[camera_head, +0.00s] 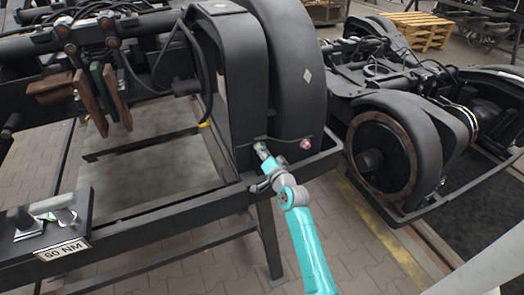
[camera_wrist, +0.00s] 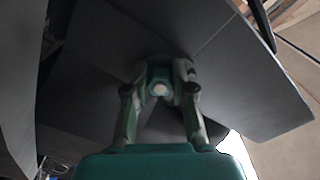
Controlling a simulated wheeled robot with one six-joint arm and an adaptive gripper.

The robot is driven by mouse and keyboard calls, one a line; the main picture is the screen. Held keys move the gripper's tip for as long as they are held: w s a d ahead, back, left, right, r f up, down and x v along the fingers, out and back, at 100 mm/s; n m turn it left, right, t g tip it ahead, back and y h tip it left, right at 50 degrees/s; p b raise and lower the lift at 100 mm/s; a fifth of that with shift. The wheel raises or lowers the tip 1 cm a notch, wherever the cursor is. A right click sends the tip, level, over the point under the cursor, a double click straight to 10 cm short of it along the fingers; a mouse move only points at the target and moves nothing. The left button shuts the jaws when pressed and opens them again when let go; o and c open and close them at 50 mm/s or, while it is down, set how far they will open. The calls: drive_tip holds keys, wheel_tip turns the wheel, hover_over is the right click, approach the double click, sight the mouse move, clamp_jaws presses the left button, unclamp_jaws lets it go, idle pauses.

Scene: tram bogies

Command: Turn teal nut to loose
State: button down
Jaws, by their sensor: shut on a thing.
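The teal nut (camera_wrist: 159,73) shows in the wrist view, with a pale round bolt end at its centre, against a dark flat plate. My gripper (camera_wrist: 160,88) has one finger on each side of the nut and is shut on it. In the head view my gripper (camera_head: 262,152) reaches the lower part of the black bogie frame (camera_head: 236,100), at the end of my teal arm. The nut cannot be made out there behind the fingers. How far the nut is turned cannot be told.
A reddish nut (camera_head: 305,144) sits to the right of my gripper on the same frame. A holder with a "90 NM" label (camera_head: 61,250) is at the lower left. A second bogie (camera_head: 390,130) stands to the right. Paved floor lies between.

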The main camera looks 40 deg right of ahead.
drive_tip(key=n, duration=0.6)
drive_tip(key=shift+f+n, duration=0.1)
drive_tip(key=shift+n, duration=0.3)
idle(0.4)
drive_tip(key=c, duration=1)
unclamp_jaws()
drive_tip(key=v, duration=1.2)
